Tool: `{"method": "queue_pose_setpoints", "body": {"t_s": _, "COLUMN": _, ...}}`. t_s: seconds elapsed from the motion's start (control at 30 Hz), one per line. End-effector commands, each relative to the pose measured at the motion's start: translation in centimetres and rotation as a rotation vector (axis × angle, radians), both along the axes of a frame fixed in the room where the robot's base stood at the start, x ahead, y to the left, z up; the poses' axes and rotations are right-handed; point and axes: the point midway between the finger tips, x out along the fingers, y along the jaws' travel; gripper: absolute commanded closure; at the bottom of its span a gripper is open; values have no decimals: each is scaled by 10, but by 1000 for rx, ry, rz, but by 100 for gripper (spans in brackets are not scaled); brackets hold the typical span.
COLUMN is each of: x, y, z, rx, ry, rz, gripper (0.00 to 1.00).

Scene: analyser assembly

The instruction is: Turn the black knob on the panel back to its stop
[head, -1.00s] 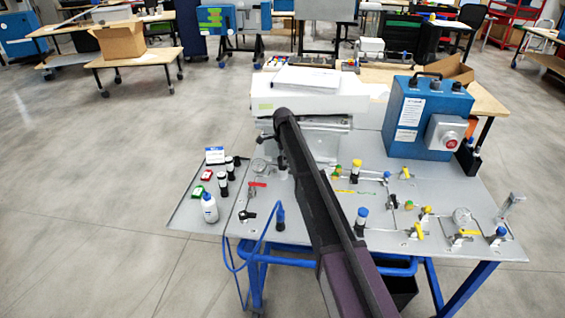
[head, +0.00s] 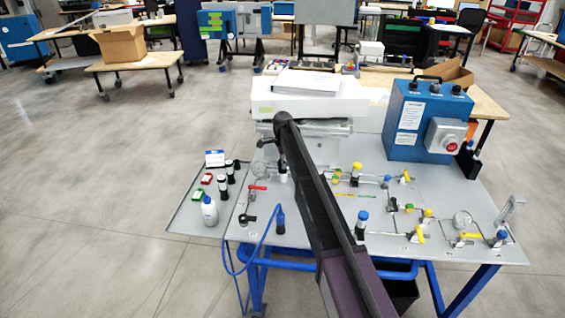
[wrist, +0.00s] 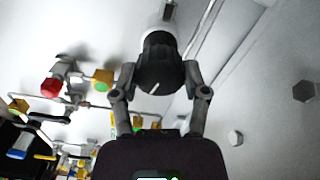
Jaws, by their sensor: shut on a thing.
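The black knob (wrist: 158,68), ribbed and with a white pointer mark on its face, sits on a pale round base in the wrist view. My gripper (wrist: 160,78) has one finger on each side of the knob and is shut on it. The white mark points toward the lower left of the knob's face in this view. In the head view my dark arm reaches over the grey panel (head: 300,236), and I cannot make out the knob or the fingers clearly there.
Pipes with coloured valves stand on the panel's right, including a blue-capped one (head: 361,222). A blue box with a red button (head: 415,115) stands at the back right. A white bottle (head: 209,211) and several small vials stand at the left.

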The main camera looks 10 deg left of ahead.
Motion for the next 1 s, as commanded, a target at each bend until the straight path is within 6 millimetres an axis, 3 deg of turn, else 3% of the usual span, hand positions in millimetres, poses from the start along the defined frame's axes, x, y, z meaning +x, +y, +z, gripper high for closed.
{"method": "queue_pose_setpoints", "body": {"t_s": 0.47, "x": 0, "y": 0, "z": 0, "rx": 2, "ry": 1, "rz": 197, "gripper": 89}}
{"method": "queue_pose_setpoints", "body": {"t_s": 1.0, "x": 0, "y": -1, "z": 0, "rx": 2, "ry": 1, "rz": 689, "gripper": 89}}
